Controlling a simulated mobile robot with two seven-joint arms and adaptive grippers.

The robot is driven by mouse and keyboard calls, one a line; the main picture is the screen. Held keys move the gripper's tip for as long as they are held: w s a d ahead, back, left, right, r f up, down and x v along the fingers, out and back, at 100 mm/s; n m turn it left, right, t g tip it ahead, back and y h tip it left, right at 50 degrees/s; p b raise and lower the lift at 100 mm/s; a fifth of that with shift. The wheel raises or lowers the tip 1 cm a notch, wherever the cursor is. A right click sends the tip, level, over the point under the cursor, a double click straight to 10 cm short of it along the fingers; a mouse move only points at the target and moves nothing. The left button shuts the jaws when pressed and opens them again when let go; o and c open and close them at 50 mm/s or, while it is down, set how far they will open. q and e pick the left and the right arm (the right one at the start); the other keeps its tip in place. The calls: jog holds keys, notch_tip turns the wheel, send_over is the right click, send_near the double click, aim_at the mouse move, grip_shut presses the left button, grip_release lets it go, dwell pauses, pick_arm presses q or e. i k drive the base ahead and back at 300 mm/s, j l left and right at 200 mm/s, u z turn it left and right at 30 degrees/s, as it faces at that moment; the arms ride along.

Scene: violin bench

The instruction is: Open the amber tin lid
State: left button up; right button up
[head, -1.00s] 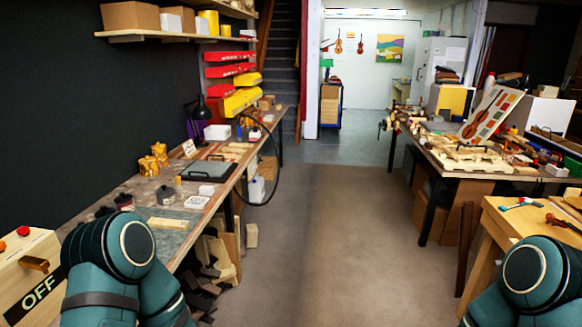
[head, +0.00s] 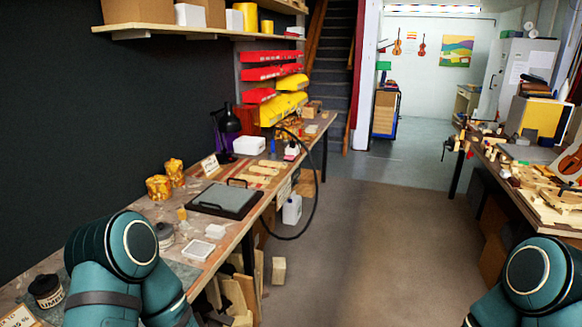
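Two amber-yellow, mottled containers stand on the left bench near the dark wall: a nearer one (head: 158,187) and a farther one (head: 174,171). I cannot tell which, if either, is the amber tin, nor make out a separate lid. Dark-lidded jars stand nearer on the same bench, one with a partly readable label (head: 47,291) and one (head: 165,235) partly behind my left arm. Only the upper parts of my two teal arms show, at the lower left and lower right. Neither gripper is in view.
The left bench (head: 185,265) carries a grey tray-like plate (head: 226,199), a white square dish (head: 198,250) and a black lamp (head: 229,122). A black hose loops off its edge. Wood blocks (head: 278,270) lie below. The floor aisle (head: 370,240) is clear; a cluttered bench stands right.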

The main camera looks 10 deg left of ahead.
aim_at(292, 125)
jog(key=i+l+u, duration=0.2)
jog(key=i+u, duration=0.15)
jog(key=i+l+u, duration=0.4)
jog(key=i, duration=0.15)
jog(key=i+l+u, duration=0.35)
jog(key=i+l, duration=0.1)
jog(key=l, duration=0.35)
jog(key=i+l, duration=0.1)
jog(key=l, duration=0.3)
jog(key=i+l, duration=0.15)
jog(key=l, duration=0.3)
jog(key=i+l, duration=0.1)
jog(key=l, duration=0.3)
